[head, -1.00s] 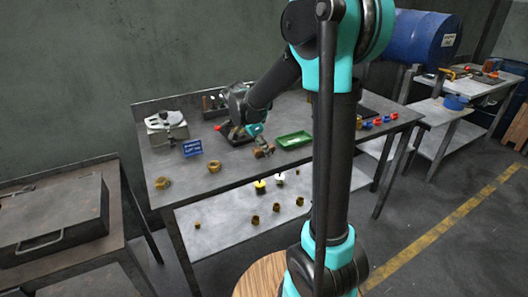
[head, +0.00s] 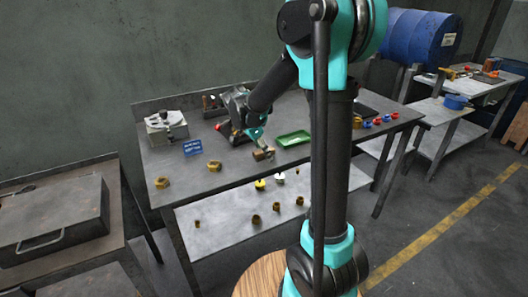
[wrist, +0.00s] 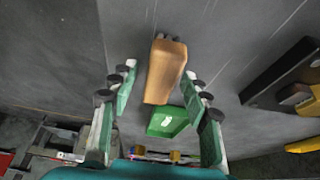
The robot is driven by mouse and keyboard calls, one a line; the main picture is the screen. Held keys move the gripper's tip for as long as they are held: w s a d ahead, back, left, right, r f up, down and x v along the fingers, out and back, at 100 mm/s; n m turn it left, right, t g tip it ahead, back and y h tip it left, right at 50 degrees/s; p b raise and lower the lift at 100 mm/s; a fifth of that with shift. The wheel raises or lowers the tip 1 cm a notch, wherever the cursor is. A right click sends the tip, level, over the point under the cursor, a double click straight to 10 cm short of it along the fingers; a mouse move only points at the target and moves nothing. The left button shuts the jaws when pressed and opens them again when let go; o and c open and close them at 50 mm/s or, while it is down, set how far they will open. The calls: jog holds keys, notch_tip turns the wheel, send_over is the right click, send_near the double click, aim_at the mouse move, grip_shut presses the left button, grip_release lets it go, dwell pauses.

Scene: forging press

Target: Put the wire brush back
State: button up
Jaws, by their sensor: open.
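A tan wooden block with dark bits at its far end, which looks like the wire brush (wrist: 165,72), lies on the grey workbench. It also shows in the head view (head: 263,154), near the bench's front edge. My gripper (wrist: 160,72) is open, with one finger on each side of the block and a gap on both sides. In the head view my gripper (head: 262,143) is just above the block. A green tray (head: 293,139) stands to the right of it; it also shows in the wrist view (wrist: 170,122). The bristles are not clear.
A blue sign (head: 192,147), a grey machine vise (head: 166,126) and brass nuts (head: 214,165) are on the bench's left part. Small coloured pieces (head: 377,121) stand at the right. More brass parts (head: 256,219) are on the lower shelf. The bench's front left is mostly clear.

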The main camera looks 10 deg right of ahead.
jog(key=v, duration=1.2)
jog(key=s+d+f+n+t+y, duration=0.1)
jog(key=s+d+f+n+y, duration=0.1)
jog(key=s+d+f+n, duration=0.2)
jog(key=s+d+f+n+t+y, duration=0.1)
jog(key=s+d+f+n, duration=0.3)
jog(key=s+f+n, duration=0.6)
jog(key=s+f+y, duration=0.1)
jog(key=s+f, duration=0.2)
jog(key=s, duration=0.3)
jog(key=shift+s+d+f+t, duration=0.25)
jog(key=shift+s+f+t, duration=0.05)
jog(key=shift+s+t, duration=0.1)
jog(key=shift+w, duration=0.1)
jog(key=shift+c, duration=0.2)
